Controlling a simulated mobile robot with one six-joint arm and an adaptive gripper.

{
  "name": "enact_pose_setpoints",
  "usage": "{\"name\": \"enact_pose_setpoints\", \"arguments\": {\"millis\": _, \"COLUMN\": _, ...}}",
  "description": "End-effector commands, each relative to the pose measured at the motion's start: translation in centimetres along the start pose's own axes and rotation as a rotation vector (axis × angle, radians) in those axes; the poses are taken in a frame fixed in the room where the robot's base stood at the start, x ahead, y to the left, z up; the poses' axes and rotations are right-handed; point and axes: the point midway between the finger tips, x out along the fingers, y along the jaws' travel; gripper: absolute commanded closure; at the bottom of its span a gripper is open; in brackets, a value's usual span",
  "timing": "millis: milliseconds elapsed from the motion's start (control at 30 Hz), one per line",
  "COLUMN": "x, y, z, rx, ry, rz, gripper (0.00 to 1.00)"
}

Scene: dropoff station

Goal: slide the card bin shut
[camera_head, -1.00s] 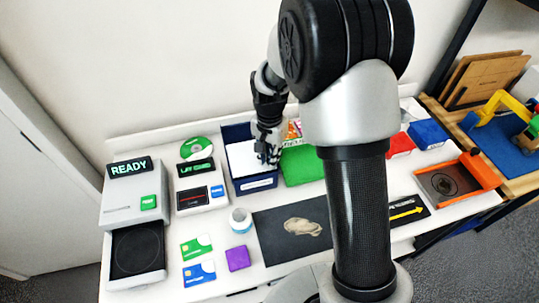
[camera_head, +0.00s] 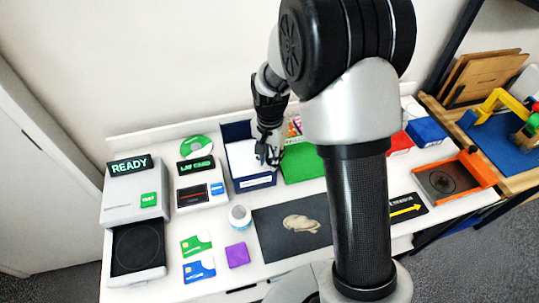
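A dark blue box with a pale interior and a small label on its front (camera_head: 256,183) stands at the back of the white table; it looks like the card bin, though no name on it is readable. It is open toward the top, and its back wall stands up behind the pale inside. My gripper (camera_head: 269,160) points down at the right side of this box, over or inside it. I cannot tell whether it touches the box. The fingers are small and dark here, and their opening is unclear. A green and white card (camera_head: 196,244) and a blue and white card (camera_head: 199,270) lie at the front left.
A READY machine (camera_head: 134,197) with its dark tray out and a card reader (camera_head: 200,190) stand left of the box. A white jar (camera_head: 240,217), purple block (camera_head: 238,255) and dark mat (camera_head: 275,240) lie in front. My arm hides the middle right.

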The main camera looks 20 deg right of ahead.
Motion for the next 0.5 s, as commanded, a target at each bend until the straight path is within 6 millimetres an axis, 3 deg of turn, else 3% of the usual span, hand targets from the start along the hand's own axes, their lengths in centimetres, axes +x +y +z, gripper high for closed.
{"name": "enact_pose_setpoints", "arguments": {"millis": 167, "x": 0.06, "y": 0.01, "z": 0.05, "rx": 0.000, "ry": -0.001, "rz": 0.001, "gripper": 0.63}}
{"name": "enact_pose_setpoints", "arguments": {"millis": 500, "x": -0.17, "y": -0.07, "z": -0.05, "rx": 0.000, "ry": 0.002, "rz": -0.002, "gripper": 0.63}}
